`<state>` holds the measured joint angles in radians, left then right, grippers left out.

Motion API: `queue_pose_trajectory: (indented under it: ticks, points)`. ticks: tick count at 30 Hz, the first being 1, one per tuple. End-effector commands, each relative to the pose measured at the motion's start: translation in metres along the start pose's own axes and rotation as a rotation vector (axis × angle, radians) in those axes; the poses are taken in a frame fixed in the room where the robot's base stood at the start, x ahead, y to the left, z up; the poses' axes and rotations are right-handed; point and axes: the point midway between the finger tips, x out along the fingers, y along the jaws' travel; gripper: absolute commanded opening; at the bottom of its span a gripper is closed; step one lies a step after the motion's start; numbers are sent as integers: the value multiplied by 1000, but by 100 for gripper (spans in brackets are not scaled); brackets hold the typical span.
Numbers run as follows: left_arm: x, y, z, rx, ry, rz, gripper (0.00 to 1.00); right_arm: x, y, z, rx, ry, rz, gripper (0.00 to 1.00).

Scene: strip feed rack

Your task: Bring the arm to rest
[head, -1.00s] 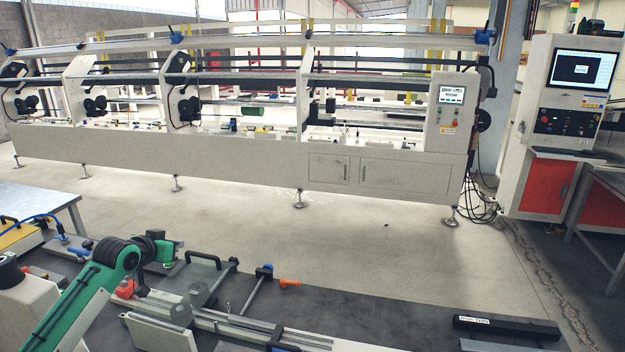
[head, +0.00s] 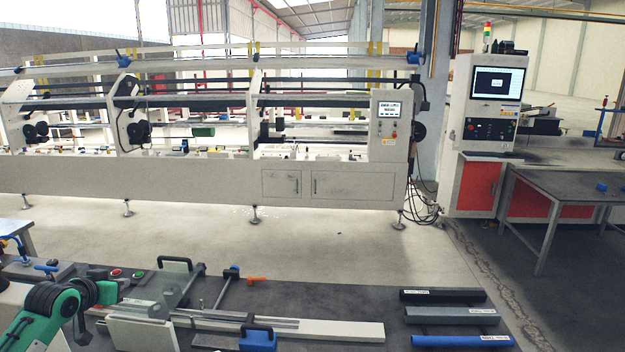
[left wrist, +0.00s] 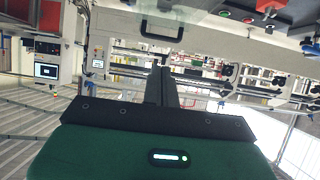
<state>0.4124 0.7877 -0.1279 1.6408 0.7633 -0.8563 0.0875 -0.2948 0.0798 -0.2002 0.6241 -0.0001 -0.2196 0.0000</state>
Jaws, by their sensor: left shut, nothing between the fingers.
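My left arm comes in at the lower left of the head view, with a green link, black ringed joints and a green end part (head: 103,291) over the bench's left side. Its fingers are hard to make out there. In the left wrist view my left gripper (left wrist: 161,85) shows as two dark fingers close together beyond a black plate and green housing. They are shut and hold nothing. My right gripper is in neither view.
The dark bench (head: 330,288) carries a clamp fixture (head: 145,325) and a long white strip (head: 340,331). Black (head: 443,295), grey (head: 452,315) and blue bars (head: 460,342) lie at right. A long white machine (head: 200,176) stands beyond open floor.

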Motion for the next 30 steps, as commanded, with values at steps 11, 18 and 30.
queue_pose_trajectory:
  ticks: [11, 18, 30]
  points:
    - [3, 66, 84, 61, -130, 47, 0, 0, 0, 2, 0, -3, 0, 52]
    - [-17, 133, 170, 114, -263, 89, 0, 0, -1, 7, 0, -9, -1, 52]
    - [-145, 251, 326, 154, -556, 109, 0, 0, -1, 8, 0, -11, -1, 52]
